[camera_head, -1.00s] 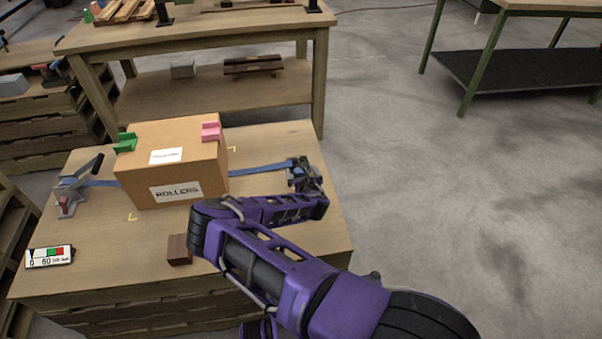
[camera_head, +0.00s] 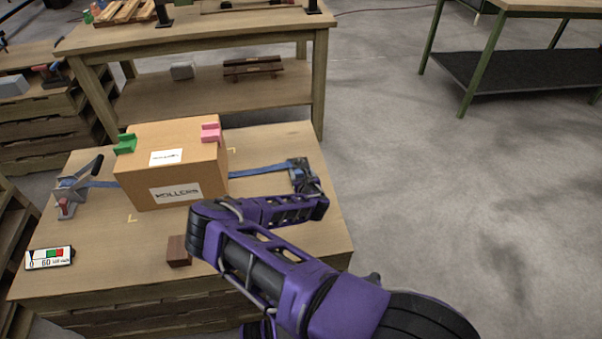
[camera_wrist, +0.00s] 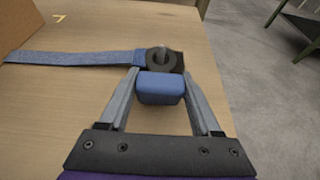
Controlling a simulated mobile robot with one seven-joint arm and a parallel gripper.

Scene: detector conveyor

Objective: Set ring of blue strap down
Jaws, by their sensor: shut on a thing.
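My gripper (camera_wrist: 161,92) is shut on a rounded blue piece, the ring of blue strap (camera_wrist: 161,88), which sits between its two grey fingertips in the wrist view. Just beyond it is a dark round fitting (camera_wrist: 160,61) with a hole or pin in its middle. A flat blue strap (camera_wrist: 80,58) runs left from that fitting, and in the head view the strap (camera_head: 257,170) reaches the carton. In the head view my gripper (camera_head: 305,180) is small and partly covered by my arm. I cannot tell whether the ring touches the table.
A carton (camera_head: 180,188) with green (camera_head: 125,144) and pink (camera_head: 211,133) corner pieces stands on the wooden table (camera_head: 110,250). A lever clamp (camera_head: 75,188) is at left. A brown block (camera_head: 179,251) and a small display (camera_head: 50,258) lie in front. Open floor is at right.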

